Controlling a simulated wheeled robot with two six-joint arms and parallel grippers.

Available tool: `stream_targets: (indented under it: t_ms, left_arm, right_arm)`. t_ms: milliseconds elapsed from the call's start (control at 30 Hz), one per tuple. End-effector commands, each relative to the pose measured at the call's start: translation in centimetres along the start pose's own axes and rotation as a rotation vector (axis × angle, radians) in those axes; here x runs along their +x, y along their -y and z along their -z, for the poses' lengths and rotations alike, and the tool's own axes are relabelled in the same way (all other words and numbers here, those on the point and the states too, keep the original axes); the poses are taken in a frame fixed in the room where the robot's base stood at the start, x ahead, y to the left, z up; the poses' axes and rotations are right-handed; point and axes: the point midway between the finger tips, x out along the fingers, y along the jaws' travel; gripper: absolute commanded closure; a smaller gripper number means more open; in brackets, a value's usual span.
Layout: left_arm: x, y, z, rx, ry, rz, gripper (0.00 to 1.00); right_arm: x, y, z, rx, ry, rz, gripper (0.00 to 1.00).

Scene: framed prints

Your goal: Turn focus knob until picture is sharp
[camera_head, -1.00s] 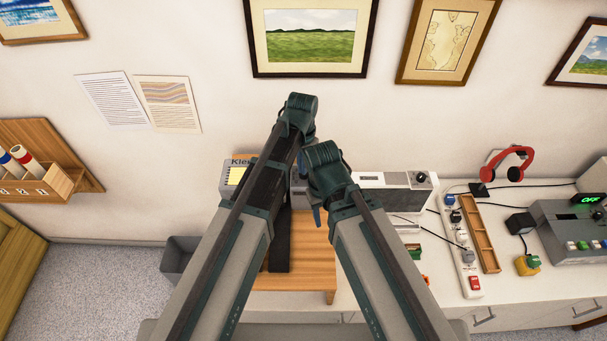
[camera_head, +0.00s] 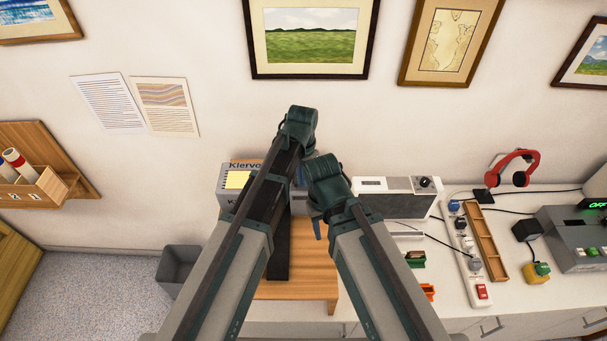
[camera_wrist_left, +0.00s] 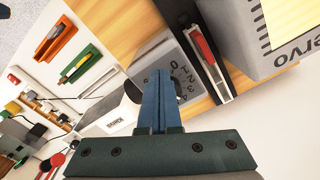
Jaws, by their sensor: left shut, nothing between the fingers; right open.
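My left gripper (camera_wrist_left: 163,100) is shut and empty in the left wrist view. Its blue fingers are over a grey device (camera_wrist_left: 186,65) with a numbered dial face. The fingers hide most of the dial, so I cannot tell whether they touch a knob. In the head view my left gripper (camera_head: 302,176) is mostly hidden by my arms. My right gripper (camera_head: 317,228) is open and partly hidden, lower down over the wooden table (camera_head: 310,285). A framed landscape picture (camera_head: 311,40) hangs on the wall above; its hills and grass look fairly clear.
A grey box with a yellow note (camera_head: 240,168) stands left of my arms. A white device with a dark knob (camera_head: 398,194) stands right. Farther right are a power strip (camera_head: 470,255), red headphones (camera_head: 513,168) and a grey console (camera_head: 575,240). A bin (camera_head: 180,268) stands on the floor.

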Motion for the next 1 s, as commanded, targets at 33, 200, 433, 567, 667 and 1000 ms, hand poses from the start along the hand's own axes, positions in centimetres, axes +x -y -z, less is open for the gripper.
stream_targets:
  t_ms: [33, 200, 433, 567, 667, 1000]
  left_arm:
    - [0.0, 0.04, 0.09, 0.0, 0.0, 0.0, 1.0]
    - [0.0, 0.12, 0.26, 0.0, 0.0, 0.0, 1.0]
    - [0.0, 0.23, 0.53, 0.0, 0.0, 0.0, 1.0]
    - [0.0, 0.23, 0.54, 0.0, -0.001, 0.0, 1.0]
    - [-0.01, 0.27, 0.55, 0.0, -0.002, 0.0, 1.0]
    - [-0.01, 0.83, 0.47, -0.001, -0.003, 0.001, 1.0]
  right_arm:
    - [0.0, 0.0, 0.0, 0.0, 0.0, 0.0, 0.5]
    - [0.0, 0.0, 0.0, 0.0, 0.0, 0.0, 0.5]
    - [0.0, 0.0, 0.0, 0.0, 0.0, 0.0, 0.5]
    - [0.0, 0.0, 0.0, 0.0, 0.0, 0.0, 0.5]
    - [-0.01, 0.0, 0.0, 0.0, 0.0, 0.0, 0.5]
    - [-0.01, 0.0, 0.0, 0.0, 0.0, 0.0, 0.5]
